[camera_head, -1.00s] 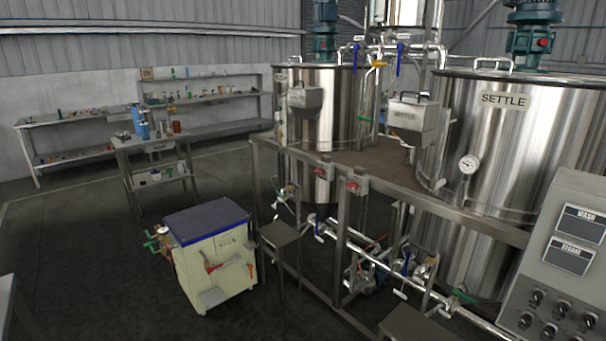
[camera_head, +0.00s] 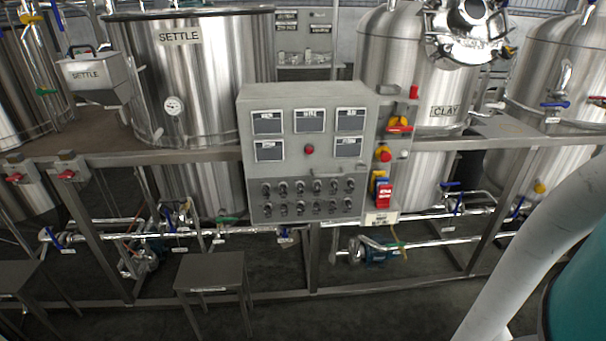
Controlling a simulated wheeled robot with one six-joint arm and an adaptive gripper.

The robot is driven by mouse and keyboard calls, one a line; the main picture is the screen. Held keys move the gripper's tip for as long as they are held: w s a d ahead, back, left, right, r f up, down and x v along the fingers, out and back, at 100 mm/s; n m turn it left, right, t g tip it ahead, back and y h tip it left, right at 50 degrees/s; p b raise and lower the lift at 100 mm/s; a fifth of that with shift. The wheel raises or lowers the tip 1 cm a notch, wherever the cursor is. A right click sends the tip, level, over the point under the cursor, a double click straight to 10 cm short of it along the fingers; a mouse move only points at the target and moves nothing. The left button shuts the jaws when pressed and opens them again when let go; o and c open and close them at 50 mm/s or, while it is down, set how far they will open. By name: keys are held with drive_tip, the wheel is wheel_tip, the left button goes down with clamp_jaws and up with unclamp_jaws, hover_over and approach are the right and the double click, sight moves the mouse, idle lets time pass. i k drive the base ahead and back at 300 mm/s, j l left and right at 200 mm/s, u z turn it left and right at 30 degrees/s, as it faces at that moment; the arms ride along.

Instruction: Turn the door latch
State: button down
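A grey control cabinet (camera_head: 290,95) stands in the middle of the view, fixed to the metal frame. Its front carries labelled plates, a red button (camera_head: 309,149) and rows of dark knobs (camera_head: 308,198). A small bar-shaped handle (camera_head: 327,173) sits at the right of the front, between the plates and the knobs. A red and yellow switch handle (camera_head: 399,125) is mounted on the cabinet's right side. I cannot tell which of these, if any, is the door latch. My gripper is out of view; a pale link of my arm shows at the lower right.
A SETTLE tank (camera_head: 215,75) stands left of the cabinet and a CLAY tank (camera_head: 400,65) right of it. A frame rail (camera_head: 190,155), low pipes (camera_head: 130,237) and a dark stool (camera_head: 211,271) lie in front. Some dark floor shows along the bottom.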

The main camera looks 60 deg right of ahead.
sight(360, 165)
drive_tip(key=j+z, duration=0.1)
drive_tip(key=j, duration=0.35)
drive_tip(key=j+z, duration=0.1)
drive_tip(key=z, duration=0.4)
drive_tip(key=l+z, duration=0.25)
drive_tip(key=z, duration=0.15)
drive_tip(key=i+l+z, duration=0.15)
drive_tip(key=z, duration=0.25)
drive_tip(key=l, duration=0.1)
